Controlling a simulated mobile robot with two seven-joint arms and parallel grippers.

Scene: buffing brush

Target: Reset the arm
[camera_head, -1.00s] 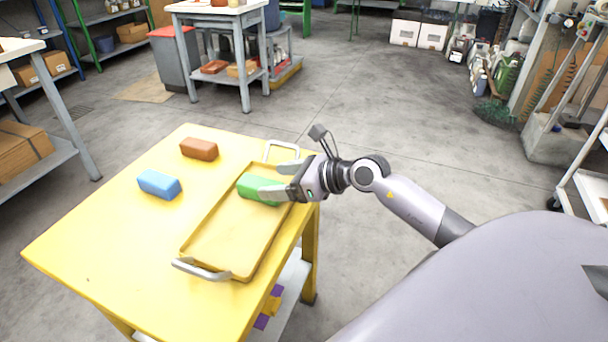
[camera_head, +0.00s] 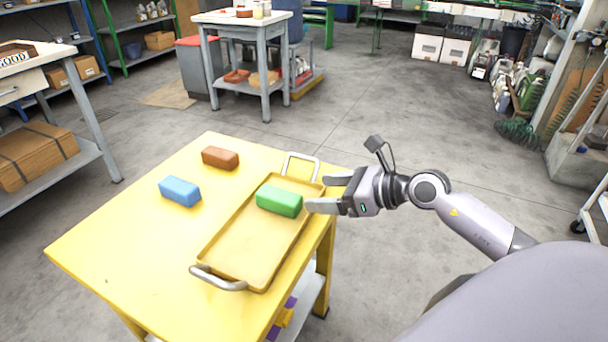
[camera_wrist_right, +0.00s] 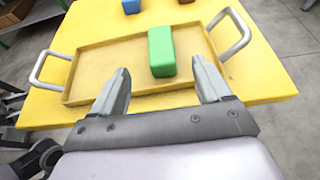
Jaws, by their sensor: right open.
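My right gripper (camera_head: 328,193) is open and empty at the right edge of the yellow table. Its fingers point left toward a green block (camera_head: 279,201), with a small gap between them. The green block lies in a yellow tray (camera_head: 238,252) with grey handles, near the tray's far end. In the right wrist view the open right gripper (camera_wrist_right: 158,88) has the green block (camera_wrist_right: 161,52) ahead of its fingertips. My left gripper is not in view.
A blue block (camera_head: 180,191) and a brown block (camera_head: 220,158) lie on the yellow table (camera_head: 130,250), left of the tray. A grey workbench (camera_head: 245,22) stands behind. The floor right of the table is clear.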

